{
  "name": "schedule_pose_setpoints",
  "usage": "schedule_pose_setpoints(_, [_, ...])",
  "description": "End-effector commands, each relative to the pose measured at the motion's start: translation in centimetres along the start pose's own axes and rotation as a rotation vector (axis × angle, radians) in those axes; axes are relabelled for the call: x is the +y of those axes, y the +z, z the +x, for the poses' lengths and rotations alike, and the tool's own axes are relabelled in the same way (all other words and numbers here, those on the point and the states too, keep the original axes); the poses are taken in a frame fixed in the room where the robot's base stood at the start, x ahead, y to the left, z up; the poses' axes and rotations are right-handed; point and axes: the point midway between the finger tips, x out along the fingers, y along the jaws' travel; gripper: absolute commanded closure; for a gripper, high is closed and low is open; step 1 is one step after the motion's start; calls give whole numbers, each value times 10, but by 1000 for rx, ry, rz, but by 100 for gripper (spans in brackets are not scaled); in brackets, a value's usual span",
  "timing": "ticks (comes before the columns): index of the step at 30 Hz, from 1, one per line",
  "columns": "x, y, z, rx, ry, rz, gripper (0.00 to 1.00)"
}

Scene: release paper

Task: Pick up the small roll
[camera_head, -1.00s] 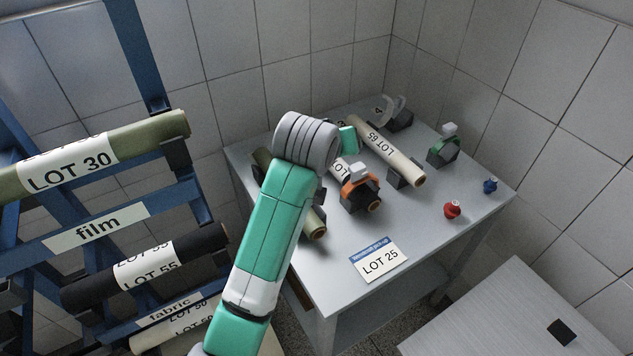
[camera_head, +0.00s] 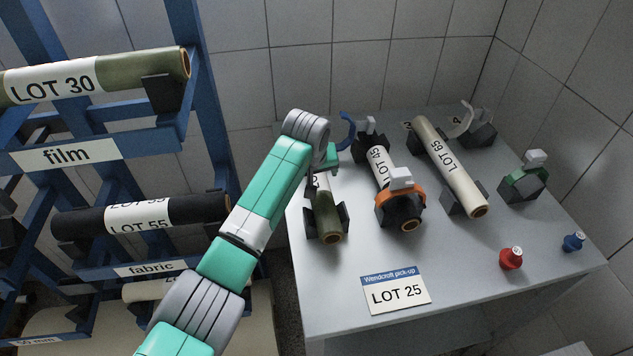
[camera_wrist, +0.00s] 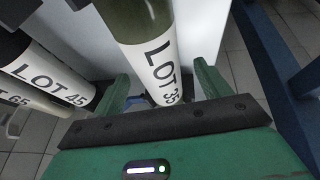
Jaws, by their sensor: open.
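Three small rolls lie on the grey table (camera_head: 345,285), each on dark cradles. The left one is an olive roll (camera_head: 325,208) with a white label, reading LOT 35 in the wrist view (camera_wrist: 150,22). The middle roll (camera_head: 380,168) reads LOT 45 and has an orange clamp (camera_head: 384,197) at its near end. The right cream roll (camera_head: 453,172) reads LOT 65. My gripper (camera_head: 325,160) is over the far part of the olive roll. In the wrist view my gripper (camera_wrist: 168,85) is open, its fingers on either side of the olive roll's labelled part; contact cannot be told.
A card (camera_head: 395,290) reading LOT 25 is at the table's front. A red knob (camera_head: 511,258), a blue knob (camera_head: 573,242) and a green clamp (camera_head: 524,182) stand at the right. A blue rack (camera_head: 205,110) with larger rolls is at the left.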

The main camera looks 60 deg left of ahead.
Motion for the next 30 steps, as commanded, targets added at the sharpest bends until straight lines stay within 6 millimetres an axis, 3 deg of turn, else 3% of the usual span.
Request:
schedule_pose_setpoints(1, [-1,1,12,0,-2,1,24])
schedule_pose_setpoints(4, [0,1,22,0,-1,0,24])
schedule_pose_setpoints(11, [0,0,23,2,1,1,24])
schedule_pose_setpoints(14, [0,0,23,2,1,1,40])
schedule_pose_setpoints(21, [0,0,23,1,1,1,87])
schedule_pose_setpoints(30, [1,-2,19,3,3,1,90])
